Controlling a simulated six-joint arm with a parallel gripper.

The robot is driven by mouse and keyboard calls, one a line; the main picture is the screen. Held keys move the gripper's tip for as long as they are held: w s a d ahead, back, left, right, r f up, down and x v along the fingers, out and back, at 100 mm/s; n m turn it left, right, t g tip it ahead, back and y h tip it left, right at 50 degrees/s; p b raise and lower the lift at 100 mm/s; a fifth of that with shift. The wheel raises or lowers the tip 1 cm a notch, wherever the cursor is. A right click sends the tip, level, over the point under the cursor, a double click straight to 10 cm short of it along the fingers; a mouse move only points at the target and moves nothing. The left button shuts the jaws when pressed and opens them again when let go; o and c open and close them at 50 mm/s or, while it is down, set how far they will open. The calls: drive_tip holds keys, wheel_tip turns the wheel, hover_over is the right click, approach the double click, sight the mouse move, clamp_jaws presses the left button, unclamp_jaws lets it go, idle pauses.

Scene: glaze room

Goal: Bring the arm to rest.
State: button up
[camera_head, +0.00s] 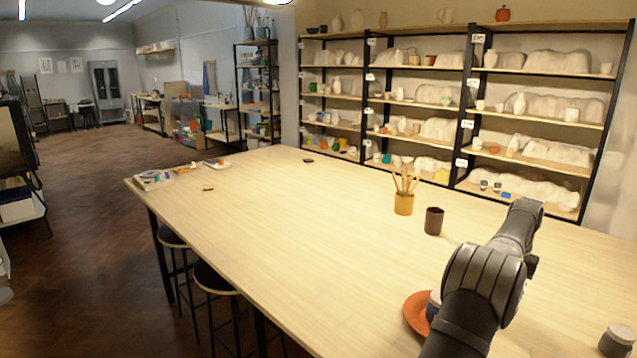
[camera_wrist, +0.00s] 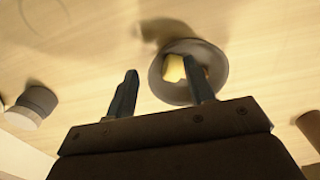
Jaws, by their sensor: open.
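My gripper (camera_wrist: 160,69) shows in the wrist view with its two dark fingers apart and nothing held between them. Beyond the right finger is a grey round bowl (camera_wrist: 221,78) with a yellow piece (camera_wrist: 175,68) in it. The finger covers part of both, and I see no clear contact. In the head view my arm reaches over the right part of the table (camera_head: 290,210), and its own links hide the gripper and the bowl.
A dark brown cup (camera_head: 434,221) and a yellow pot with brushes (camera_head: 403,204) stand farther back. A grey jar (camera_head: 617,338) is at the lower right.

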drive_tip(key=shift+r, duration=1.1)
drive_tip(key=shift+f, duration=0.1)
wheel_tip(320, 180, up, 11)
wheel_tip(320, 180, down, 13)
drive_tip(key=shift+f, duration=0.2)
drive_tip(key=r, duration=0.5)
drive_tip(key=shift+s+d+r, duration=0.15)
drive_tip(key=shift+s+r, duration=0.1)
drive_tip(key=s+d+r, duration=0.4)
drive_tip(key=s+r, duration=0.3)
drive_tip(key=s, duration=0.4)
drive_tip(key=s+a+f, duration=0.2)
drive_tip(key=s+f, duration=0.1)
drive_tip(key=s, duration=0.6)
drive_tip(key=s+a+f, duration=0.2)
drive_tip(key=s+f, duration=0.1)
drive_tip(key=s, duration=0.7)
drive_tip(key=shift+w+f, duration=0.5)
drive_tip(key=shift+w, duration=0.3)
drive_tip(key=shift+w+f, duration=0.55)
drive_tip(key=shift+w, duration=0.3)
drive_tip(key=shift+w+f, duration=0.5)
drive_tip(key=shift+w, duration=0.3)
